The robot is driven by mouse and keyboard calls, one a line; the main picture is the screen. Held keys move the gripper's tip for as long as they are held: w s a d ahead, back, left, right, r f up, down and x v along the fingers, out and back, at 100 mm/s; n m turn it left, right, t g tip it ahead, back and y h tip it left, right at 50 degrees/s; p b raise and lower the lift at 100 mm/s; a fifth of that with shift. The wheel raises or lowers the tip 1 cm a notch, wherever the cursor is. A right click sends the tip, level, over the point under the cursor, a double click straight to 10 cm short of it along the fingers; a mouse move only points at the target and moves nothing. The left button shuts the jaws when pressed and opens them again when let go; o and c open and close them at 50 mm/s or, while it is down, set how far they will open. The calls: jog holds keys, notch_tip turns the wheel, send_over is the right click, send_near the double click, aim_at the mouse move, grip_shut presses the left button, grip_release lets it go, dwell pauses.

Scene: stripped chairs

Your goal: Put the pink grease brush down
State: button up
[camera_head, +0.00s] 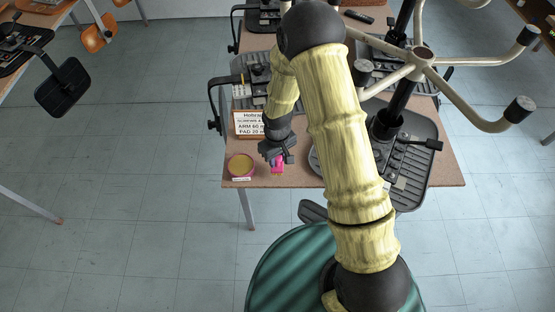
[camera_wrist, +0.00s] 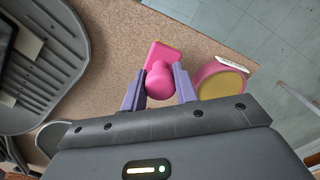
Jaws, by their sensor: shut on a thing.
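The pink grease brush (camera_head: 277,165) is at my gripper (camera_head: 278,154), near the front edge of the brown table (camera_head: 330,176). In the wrist view the pink brush (camera_wrist: 159,78) has a rounded part between the purple fingers of my gripper (camera_wrist: 159,90) and a flat block beyond it. My gripper is shut on the brush. The brush is over the tabletop, close to its edge; I cannot tell whether it touches the surface.
A pink tub with yellow grease (camera_head: 240,166) stands left of the brush, also in the wrist view (camera_wrist: 221,82). A white sign (camera_head: 248,123) stands behind it. A dark chair part (camera_head: 405,150) with a metal base (camera_head: 423,57) fills the right side.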

notch_tip(320, 180, down, 2)
jog(key=shift+w, duration=0.15)
jog(key=shift+d, duration=0.1)
jog(key=o, duration=0.9)
jog(key=shift+s+a+f, duration=0.1)
jog(key=shift+s+a, duration=0.1)
jog(key=shift+o, duration=0.2)
jog(key=shift+d, duration=0.1)
jog(key=shift+r, duration=0.25)
notch_tip(320, 180, up, 12)
jog(key=shift+f+b, duration=0.1)
jog(key=shift+b, duration=0.9)
